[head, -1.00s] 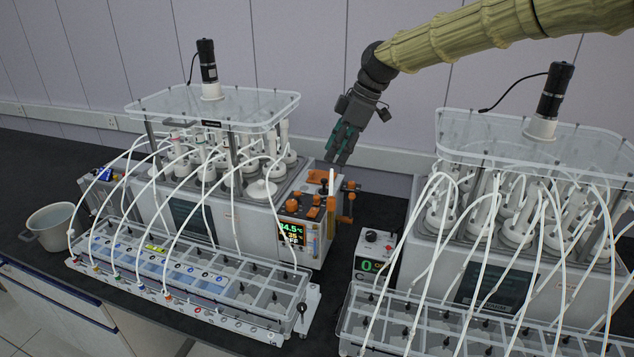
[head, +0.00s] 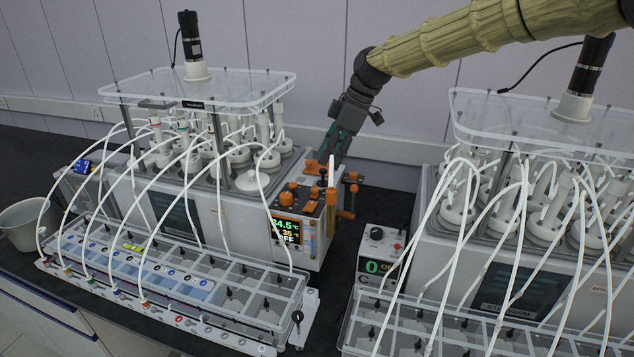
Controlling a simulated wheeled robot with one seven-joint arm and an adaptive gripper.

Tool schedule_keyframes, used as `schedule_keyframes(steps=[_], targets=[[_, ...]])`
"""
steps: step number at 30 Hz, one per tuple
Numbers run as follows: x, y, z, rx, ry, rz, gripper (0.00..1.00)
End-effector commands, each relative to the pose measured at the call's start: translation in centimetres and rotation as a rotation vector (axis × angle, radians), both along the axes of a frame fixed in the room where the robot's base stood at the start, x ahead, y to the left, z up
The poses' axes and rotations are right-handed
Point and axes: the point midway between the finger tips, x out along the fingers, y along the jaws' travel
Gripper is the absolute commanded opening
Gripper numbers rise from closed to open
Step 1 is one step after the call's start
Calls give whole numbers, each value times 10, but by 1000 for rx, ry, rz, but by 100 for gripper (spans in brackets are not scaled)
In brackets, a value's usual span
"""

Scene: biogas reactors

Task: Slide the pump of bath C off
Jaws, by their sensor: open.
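The left bath's control panel (head: 290,228) has orange knobs, a small black lever and a lit display reading about 34.5 °C, 35 and OFF. Orange handles (head: 347,206) stand at its right side. I cannot tell for sure which control is the pump slide. A small box (head: 379,252) marked C, with a black knob and a green 0 on its display, stands between the two baths. My gripper (head: 334,158) is open and empty, pointing down just behind and above the panel's orange knobs. Its fingertips are partly hidden, and contact is not clear.
The left bath's clear lid (head: 200,88) and the right bath's lid (head: 540,120) carry black motors. White tubes (head: 95,210) arch to the front trays of cells (head: 180,280). A white bucket (head: 25,225) stands at far left. Dark bench is free behind the C box.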

Motion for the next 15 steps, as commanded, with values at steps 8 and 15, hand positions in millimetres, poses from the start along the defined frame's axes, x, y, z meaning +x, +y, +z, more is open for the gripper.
schedule_keyframes(steps=[8,15], targets=[[0,16,-39,-2,4,-1,40],[1,28,-70,-2,3,-1,40]])
